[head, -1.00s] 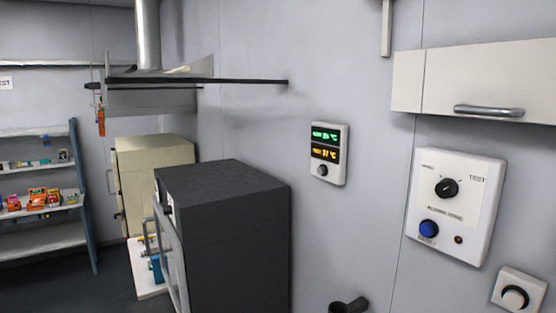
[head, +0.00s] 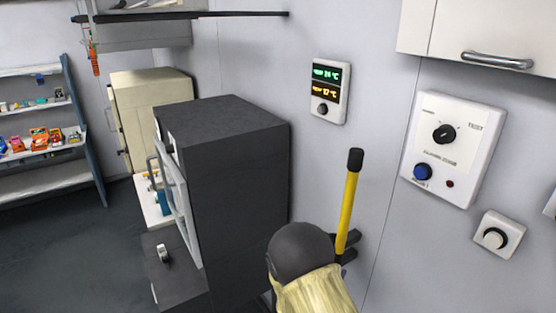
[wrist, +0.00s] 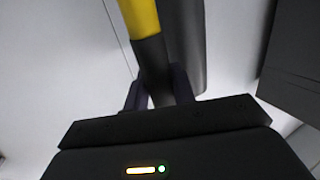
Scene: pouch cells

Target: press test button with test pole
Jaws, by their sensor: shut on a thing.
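The test pole (head: 348,200) is a yellow stick with a black tip, standing nearly upright in the head view. My gripper (head: 347,243) is shut on its lower end; in the wrist view, my gripper's fingers (wrist: 157,92) close on the pole's dark grip, below the yellow shaft (wrist: 138,18). A white panel marked TEST (head: 470,118) is on the wall to the right, with a black knob (head: 444,133), a blue button (head: 422,172) and a small red light. The pole's tip is left of the blue button in the picture, apart from it.
A small box with a round white button (head: 496,238) sits below the panel. A display (head: 329,91) hangs on the wall above the pole. A white wall cabinet (head: 500,35) is above the panel. A dark cabinet (head: 235,190) stands left of my arm. Open floor lies further left.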

